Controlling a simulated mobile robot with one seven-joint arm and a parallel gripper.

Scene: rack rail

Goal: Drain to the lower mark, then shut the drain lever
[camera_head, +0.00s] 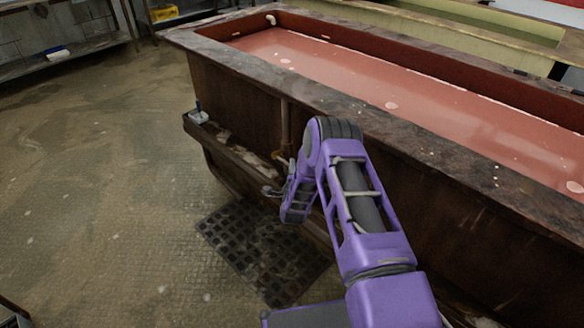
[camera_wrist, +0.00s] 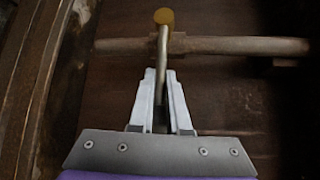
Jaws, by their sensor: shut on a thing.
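The long tank (camera_head: 235,85) holds pinkish-red liquid (camera_head: 350,80) below its rim. Small pale marks (camera_head: 236,35) show on its far inner wall; I cannot tell which is the lower mark. In the wrist view, my gripper (camera_wrist: 161,78) is shut on the drain lever (camera_wrist: 162,48), a thin metal bar with a yellow-brown round end (camera_wrist: 163,17). The lever points up in that view and crosses a brown horizontal pipe (camera_wrist: 230,46). No outflow is visible.
A dark floor grate (camera_head: 262,252) lies below my gripper. A ledge (camera_head: 222,140) runs along the tank's side, with a small object (camera_head: 198,113) on its left end. A second tank (camera_head: 450,30) stands behind. The floor at left is clear.

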